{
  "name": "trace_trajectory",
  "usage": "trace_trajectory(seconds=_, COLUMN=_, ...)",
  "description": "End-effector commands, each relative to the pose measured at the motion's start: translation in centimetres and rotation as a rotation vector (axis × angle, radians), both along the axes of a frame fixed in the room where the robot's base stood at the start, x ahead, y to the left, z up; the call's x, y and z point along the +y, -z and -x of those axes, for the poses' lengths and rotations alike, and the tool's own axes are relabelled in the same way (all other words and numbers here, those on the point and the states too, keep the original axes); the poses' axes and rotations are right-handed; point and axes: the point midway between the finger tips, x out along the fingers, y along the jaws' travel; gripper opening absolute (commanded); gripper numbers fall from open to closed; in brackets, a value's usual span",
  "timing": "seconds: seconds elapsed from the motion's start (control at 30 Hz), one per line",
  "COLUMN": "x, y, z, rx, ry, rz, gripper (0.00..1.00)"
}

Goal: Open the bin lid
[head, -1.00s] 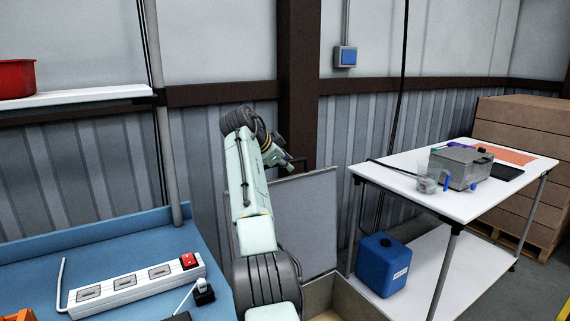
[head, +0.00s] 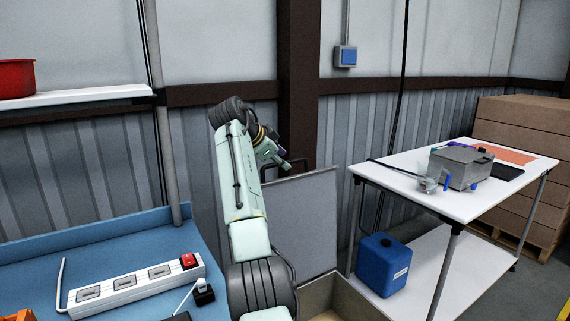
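The bin (head: 345,299) stands on the floor at the bottom centre of the head view. Its inside shows pale tan, and the near part is cut off by the frame and hidden by my arm. Its grey lid (head: 305,225) stands raised, nearly upright, at the back of the bin, in front of the corrugated wall. My gripper (head: 283,163) is at the lid's top edge, toward its left. It is small and dark in the picture; I cannot tell whether its fingers are open or touch the lid.
A blue bench (head: 130,248) with a power strip (head: 135,286) is on the left. A white table (head: 450,204) on the right carries a grey box (head: 461,167). A blue canister (head: 382,265) sits on its lower shelf, close to the bin. A brown pillar (head: 298,85) stands behind.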

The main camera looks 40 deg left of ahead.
Motion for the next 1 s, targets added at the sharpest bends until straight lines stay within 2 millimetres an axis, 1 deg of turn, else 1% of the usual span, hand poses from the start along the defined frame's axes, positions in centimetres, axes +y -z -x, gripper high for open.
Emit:
trace_trajectory(seconds=0.03, x=0.0, y=-0.9, z=0.9, rx=-0.004, ry=-0.003, rz=-0.002, gripper=0.31)
trace_trajectory(seconds=0.2, x=-0.2, y=-3.1, z=3.7, rx=-0.002, ry=-0.001, rz=-0.002, gripper=0.31)
trace_trajectory(seconds=0.3, x=-0.3, y=-4.1, z=4.9, rx=-0.002, ry=-0.001, rz=-0.001, gripper=0.31)
trace_trajectory(seconds=0.4, x=-0.4, y=-4.8, z=5.8, rx=0.000, ry=-0.001, rz=0.001, gripper=0.31)
trace_trajectory(seconds=0.57, x=-0.5, y=-5.2, z=6.4, rx=0.001, ry=0.001, rz=0.002, gripper=0.31)
trace_trajectory(seconds=1.0, x=-0.5, y=-5.2, z=6.4, rx=0.001, ry=0.001, rz=0.001, gripper=0.31)
